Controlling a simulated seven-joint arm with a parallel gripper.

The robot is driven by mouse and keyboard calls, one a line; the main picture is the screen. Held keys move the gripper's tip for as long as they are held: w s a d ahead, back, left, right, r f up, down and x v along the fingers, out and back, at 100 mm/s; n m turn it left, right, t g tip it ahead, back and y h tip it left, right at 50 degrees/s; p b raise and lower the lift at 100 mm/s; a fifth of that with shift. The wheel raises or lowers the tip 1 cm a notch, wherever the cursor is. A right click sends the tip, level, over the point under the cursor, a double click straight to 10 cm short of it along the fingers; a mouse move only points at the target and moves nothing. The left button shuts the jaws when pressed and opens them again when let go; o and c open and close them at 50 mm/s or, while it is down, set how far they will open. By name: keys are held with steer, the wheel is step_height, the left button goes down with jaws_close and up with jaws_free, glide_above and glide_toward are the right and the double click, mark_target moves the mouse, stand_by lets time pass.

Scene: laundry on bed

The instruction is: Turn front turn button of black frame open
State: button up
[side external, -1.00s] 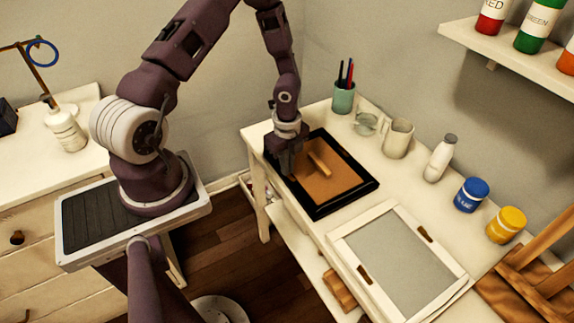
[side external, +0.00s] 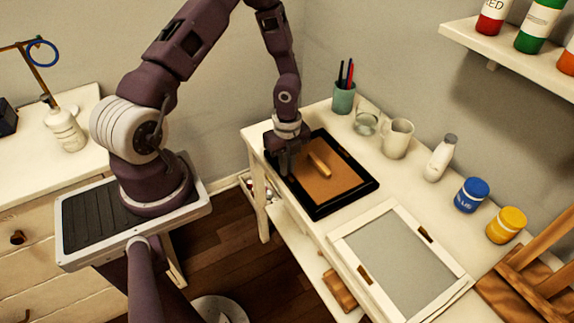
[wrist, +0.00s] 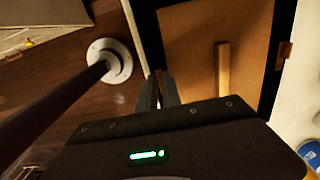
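The black frame (side external: 345,205) lies flat on the white table with its brown backing board (side external: 335,187) facing up. A wooden bar (side external: 320,163) lies on the board; it also shows in the wrist view (wrist: 223,68). My gripper (side external: 284,172) points down at the frame's left edge. In the wrist view its two fingers (wrist: 159,78) are close together at the frame's near-left border, with a narrow gap between them. The front turn button is not distinguishable there; the fingers may hide it. A small orange-brown piece (wrist: 285,53) shows on the frame's opposite side.
A white frame with a grey panel (side external: 392,262) lies nearer on the table. A green pen cup (side external: 343,98), glass (side external: 366,118), white jug (side external: 397,140), bottle (side external: 440,158) and paint jars (side external: 471,195) line the wall side. Open floor lies left of the table.

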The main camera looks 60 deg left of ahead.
steer(key=shift+o, duration=1.2)
step_height(320, 180, up, 7)
steer(key=shift+r, duration=0.1)
steer(key=s+d+r+n+t+y, duration=0.15)
steer(key=r+n, duration=0.25)
steer(key=r, duration=0.5)
steer(key=s+r+n+y, duration=0.2)
steer(key=r+n, duration=0.1)
steer(key=r, duration=0.5)
steer(key=s+d+r+n+t+h, duration=0.3)
steer(key=s+d+r+n+t, duration=0.1)
steer(key=s+d+r+n, duration=0.7)
steer(key=shift+s+r, duration=0.35)
steer(key=shift+s, duration=0.65)
